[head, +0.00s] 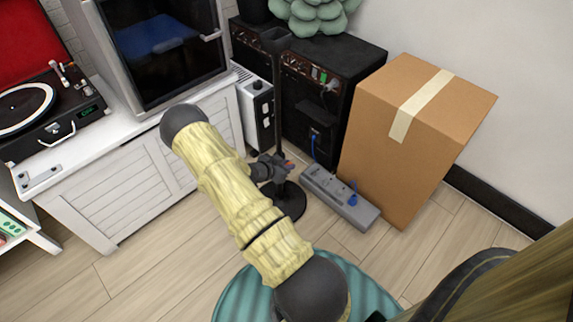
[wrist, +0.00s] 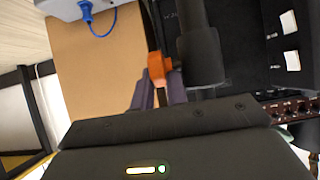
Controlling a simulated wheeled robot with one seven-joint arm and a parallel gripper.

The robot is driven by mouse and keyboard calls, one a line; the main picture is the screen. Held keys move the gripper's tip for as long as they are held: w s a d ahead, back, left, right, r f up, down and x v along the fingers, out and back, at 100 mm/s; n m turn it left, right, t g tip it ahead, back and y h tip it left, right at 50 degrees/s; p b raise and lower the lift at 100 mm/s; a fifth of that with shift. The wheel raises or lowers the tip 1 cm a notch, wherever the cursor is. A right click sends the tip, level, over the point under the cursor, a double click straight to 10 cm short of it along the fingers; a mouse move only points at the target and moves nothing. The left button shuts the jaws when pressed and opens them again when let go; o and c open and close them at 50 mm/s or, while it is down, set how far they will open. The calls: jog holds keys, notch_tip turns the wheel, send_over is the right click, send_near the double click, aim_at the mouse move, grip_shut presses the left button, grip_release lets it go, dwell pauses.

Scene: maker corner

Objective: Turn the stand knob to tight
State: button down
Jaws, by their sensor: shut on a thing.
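The black stand (head: 279,105) rises from a round base (head: 291,203) on the floor, with its pole upright in the head view. My gripper (head: 286,165) is low beside the pole, reaching in from the left. In the wrist view the orange stand knob (wrist: 157,67) sits at the fingertips of my gripper (wrist: 160,88), which is shut on it. The knob is beside the stand's thick black collar (wrist: 201,57). The fingers hide part of the knob, and I see no mark showing how tight it is.
A grey power strip (head: 340,196) with a blue plug lies on the floor right of the stand base. A cardboard box (head: 400,150) stands behind it. Black amplifiers (head: 318,100) are behind the pole, and a white cabinet (head: 125,190) is at left. Floor in front is clear.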

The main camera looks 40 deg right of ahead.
jog(key=shift+f, duration=0.1)
jog(key=c, duration=1.7)
grip_release()
jog(key=shift+b, duration=0.3)
jog(key=h+b, duration=0.2)
jog(key=b, duration=0.1)
jog(key=shift+a+f, duration=0.2)
jog(key=shift+f, duration=0.15)
jog(key=h+b, duration=0.2)
jog(key=b, duration=0.2)
jog(key=h+b, duration=0.2)
jog(key=b, duration=0.1)
jog(key=shift+a+f+b, duration=0.15)
jog(key=shift+a+b, duration=0.05)
jog(key=shift+b, duration=0.2)
jog(key=shift+t+b, duration=0.3)
jog(key=shift+t, duration=0.1)
